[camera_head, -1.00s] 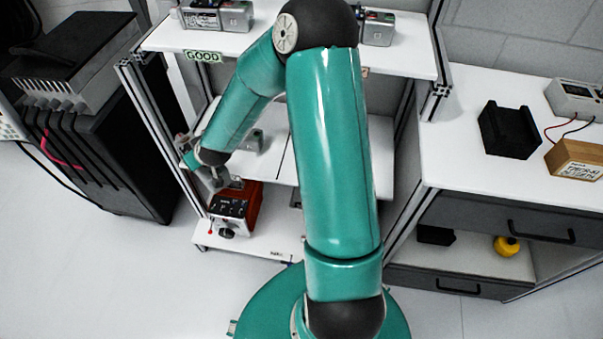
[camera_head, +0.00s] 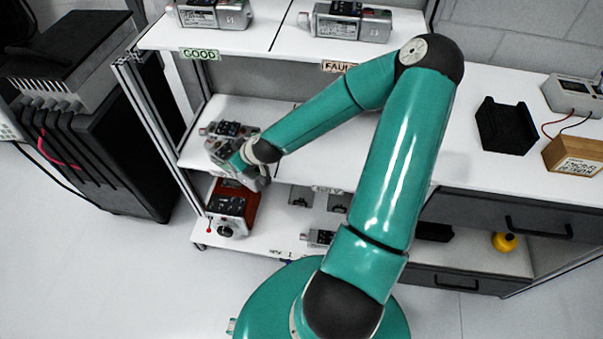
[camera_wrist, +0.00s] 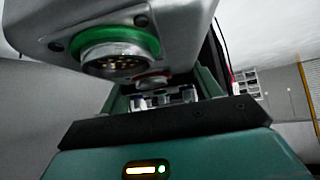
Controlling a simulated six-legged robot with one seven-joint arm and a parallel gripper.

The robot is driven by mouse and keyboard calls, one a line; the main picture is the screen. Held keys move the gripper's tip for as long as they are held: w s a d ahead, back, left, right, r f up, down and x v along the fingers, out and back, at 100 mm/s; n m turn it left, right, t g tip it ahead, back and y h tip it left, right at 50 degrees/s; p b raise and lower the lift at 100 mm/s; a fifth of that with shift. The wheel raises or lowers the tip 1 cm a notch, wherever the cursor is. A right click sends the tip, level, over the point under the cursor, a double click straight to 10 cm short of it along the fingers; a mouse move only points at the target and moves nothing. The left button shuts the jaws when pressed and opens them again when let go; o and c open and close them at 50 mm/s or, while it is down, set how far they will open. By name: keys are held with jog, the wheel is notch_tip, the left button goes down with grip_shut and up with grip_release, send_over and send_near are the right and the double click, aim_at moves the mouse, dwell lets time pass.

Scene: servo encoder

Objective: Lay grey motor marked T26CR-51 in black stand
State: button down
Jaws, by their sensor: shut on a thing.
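My gripper (camera_head: 243,160) is at the left of the middle shelf, shut on a grey motor (camera_head: 256,180). In the wrist view the held grey motor (camera_wrist: 200,22) fills the top, with a green-ringed round connector on its end. Its marking cannot be read. Part of it is hidden by my gripper in the head view. The black stand (camera_head: 507,128) is empty on the white bench at the right, far from my gripper.
Another motor (camera_head: 226,129) lies behind my gripper on the middle shelf. Motors lie on the top shelf by the GOOD label (camera_head: 199,54) and FAULT label (camera_head: 340,67). A red box (camera_head: 232,206) is below.

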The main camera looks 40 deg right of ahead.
jog(key=s+d+n+g+y, duration=0.1)
jog(key=s+d+n+y, duration=0.1)
jog(key=s+d, duration=0.3)
jog(key=s+d+n+y, duration=0.1)
jog(key=s+d+n, duration=0.2)
jog(key=s, duration=1)
jog(key=d, duration=0.3)
jog(key=shift+s+d+r+n+g+y, duration=0.15)
jog(key=shift+s+r+n+g+y, duration=0.15)
jog(key=shift+s+g+y, duration=0.1)
jog(key=shift+w, duration=0.1)
jog(key=shift+w+d+f, duration=1.4)
jog(key=shift+w+f, duration=0.45)
jog(key=shift+f, duration=0.25)
jog(key=shift+w+d+f, duration=1.45)
jog(key=shift+w+f, duration=0.45)
jog(key=shift+f, duration=0.25)
jog(key=shift+w+d+f, duration=1.4)
jog(key=shift+w+f, duration=0.45)
jog(key=shift+f, duration=0.25)
jog(key=shift+c, duration=1.6)
grip_release()
jog(key=shift+s+f, duration=0.1)
jog(key=shift+f, duration=0.05)
